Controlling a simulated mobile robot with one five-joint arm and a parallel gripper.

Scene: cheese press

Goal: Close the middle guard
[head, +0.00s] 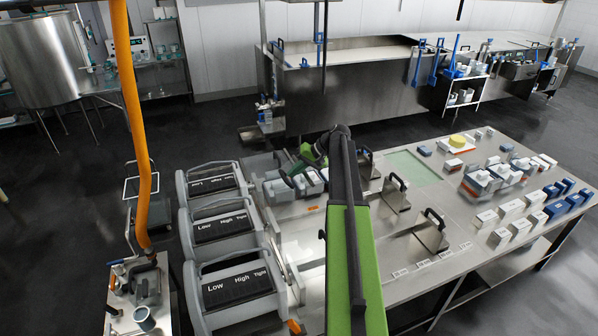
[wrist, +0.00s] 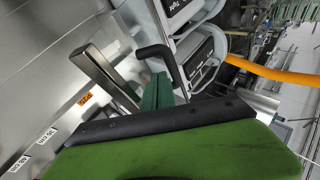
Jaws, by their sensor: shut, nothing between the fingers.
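Three steel plates with black loop handles stand in a row on the steel table in the head view. I take the middle one (head: 397,197) as the middle guard; it stands between the far plate (head: 368,163) and the near plate (head: 433,236). My gripper (head: 291,178) is shut and empty, left of these plates, near the far press. In the wrist view its green fingers (wrist: 157,93) are together beside a black bent handle (wrist: 166,62) and a steel bar (wrist: 103,75). I cannot tell whether they touch the handle or which guard it belongs to.
Three grey presses with black panels marked Low, High and Tight line the left side, the middle panel (head: 222,227) among them. An orange hose (head: 136,120) hangs at left. Containers and boxes (head: 510,208) crowd the table's right side. A green mat (head: 413,168) lies at the back.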

